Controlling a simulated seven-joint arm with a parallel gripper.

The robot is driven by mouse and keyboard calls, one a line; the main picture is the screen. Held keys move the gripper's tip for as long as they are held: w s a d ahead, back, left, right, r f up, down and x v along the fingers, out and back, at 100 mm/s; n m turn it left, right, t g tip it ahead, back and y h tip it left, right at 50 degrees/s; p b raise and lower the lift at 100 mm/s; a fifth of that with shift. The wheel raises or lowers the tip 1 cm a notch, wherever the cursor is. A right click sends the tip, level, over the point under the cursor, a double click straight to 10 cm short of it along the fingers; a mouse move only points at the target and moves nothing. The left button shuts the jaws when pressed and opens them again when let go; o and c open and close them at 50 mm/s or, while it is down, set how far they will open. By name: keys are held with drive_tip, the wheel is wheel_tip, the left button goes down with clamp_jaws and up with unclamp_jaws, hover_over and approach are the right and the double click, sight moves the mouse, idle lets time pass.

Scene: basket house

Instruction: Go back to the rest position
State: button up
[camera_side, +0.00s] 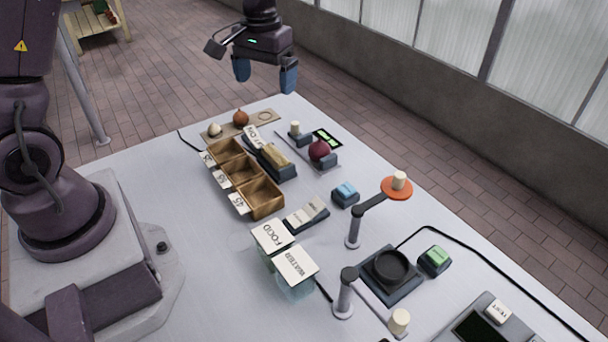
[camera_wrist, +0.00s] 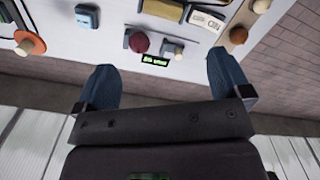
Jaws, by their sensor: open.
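My gripper (camera_side: 265,78) hangs above and beyond the far end of the white table (camera_side: 140,190), with its blue fingers spread apart and nothing between them. In the wrist view, the two blue fingers of my gripper (camera_wrist: 165,85) are wide apart. A dark red onion-like ball (camera_side: 319,150) sits on a small scale with a green display (camera_side: 327,138), apart from the gripper; the ball also shows in the wrist view (camera_wrist: 139,42).
A wooden three-part box (camera_side: 262,198) stands mid-table. A board holds a white bulb (camera_side: 215,130) and an orange-brown ball (camera_side: 240,118). A lever with an orange disc (camera_side: 397,190), FOOD (camera_side: 272,236) and WATER (camera_side: 296,264) containers and a green button (camera_side: 437,256) stand nearer. Space around the gripper is clear.

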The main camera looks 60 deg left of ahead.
drive_tip(key=s+d+r+m+t, duration=0.2)
drive_tip(key=s+r, duration=0.4)
drive_tip(key=s, duration=0.3)
drive_tip(key=s+d+r+m+t, duration=0.3)
drive_tip(key=s+d+r, duration=0.4)
drive_tip(key=s, duration=0.2)
drive_tip(key=shift+s+d+t, duration=0.15)
drive_tip(key=shift+d+t, duration=0.15)
drive_tip(key=shift+t, duration=0.1)
